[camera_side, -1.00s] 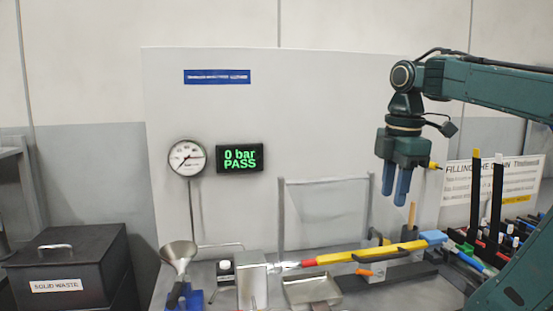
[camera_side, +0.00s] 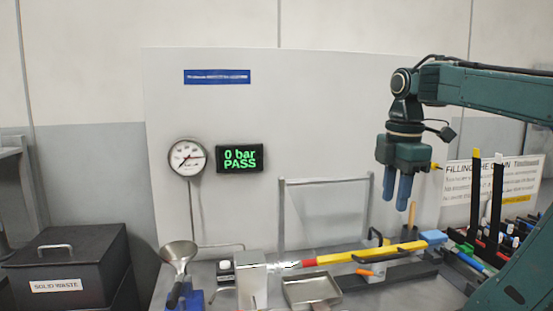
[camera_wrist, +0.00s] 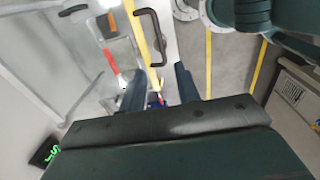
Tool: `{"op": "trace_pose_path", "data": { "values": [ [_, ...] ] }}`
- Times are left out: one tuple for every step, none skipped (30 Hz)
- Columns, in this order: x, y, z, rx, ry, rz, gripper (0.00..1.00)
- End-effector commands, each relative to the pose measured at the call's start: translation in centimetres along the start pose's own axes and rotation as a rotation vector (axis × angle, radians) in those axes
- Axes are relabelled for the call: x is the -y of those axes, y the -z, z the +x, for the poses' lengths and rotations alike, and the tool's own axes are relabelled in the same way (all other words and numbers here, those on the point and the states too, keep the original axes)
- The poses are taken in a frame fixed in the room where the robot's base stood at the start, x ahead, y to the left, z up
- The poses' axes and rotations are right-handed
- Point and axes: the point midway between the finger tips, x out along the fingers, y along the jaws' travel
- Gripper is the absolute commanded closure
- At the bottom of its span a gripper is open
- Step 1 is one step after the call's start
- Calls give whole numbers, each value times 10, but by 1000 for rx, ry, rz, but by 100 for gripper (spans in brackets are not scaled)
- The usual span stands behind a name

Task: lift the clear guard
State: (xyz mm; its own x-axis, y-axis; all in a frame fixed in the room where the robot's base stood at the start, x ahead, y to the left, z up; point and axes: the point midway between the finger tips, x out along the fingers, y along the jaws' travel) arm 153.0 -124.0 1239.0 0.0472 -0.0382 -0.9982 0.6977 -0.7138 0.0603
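A clear panel in a thin grey frame (camera_side: 327,182) stands upright behind the work in the side view; I take it to be the clear guard. Grey bars (camera_wrist: 45,97) at the left of the wrist view look like the same frame. A black handle (camera_side: 374,233) shows near the yellow bar (camera_side: 380,252); in the wrist view the handle (camera_wrist: 152,37) lies beyond my fingers. I cannot tell whether it belongs to the guard. My gripper (camera_side: 397,203) points down, right of the frame and above the handle. Its two blue fingers are apart and empty.
A metal tray (camera_side: 312,290) sits in front of the yellow bar. A funnel (camera_side: 179,250) and a black solid waste bin (camera_side: 70,262) stand at left. The display (camera_side: 240,158) reads 0 bar PASS.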

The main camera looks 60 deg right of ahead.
Motion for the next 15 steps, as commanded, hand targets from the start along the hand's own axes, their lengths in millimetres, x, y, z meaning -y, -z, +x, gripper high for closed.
{"op": "trace_pose_path", "data": {
  "values": [
    [0, 0, 2, 1, 1, -1, 68],
    [1, 0, 4, 1, 2, -2, 68],
    [1, 0, 5, 2, 1, -1, 68],
    [1, 0, 6, 3, 1, -2, 68],
    [1, 0, 8, 4, 0, -1, 68],
    [1, -1, 9, 5, 0, -3, 68],
    [1, -1, 10, 7, 0, -1, 68],
    [1, -1, 12, 8, 1, -1, 68],
    [1, -2, 18, 9, 3, 1, 68],
    [1, -2, 22, 9, 2, 0, 68],
    [1, -2, 25, 9, 3, -1, 68],
    [1, -2, 30, 9, 2, 1, 68],
    [1, -2, 34, 8, 3, 1, 68],
    [2, -2, 38, 8, 3, 1, 68],
    [1, -2, 43, 7, 3, 1, 68]
  ]
}}
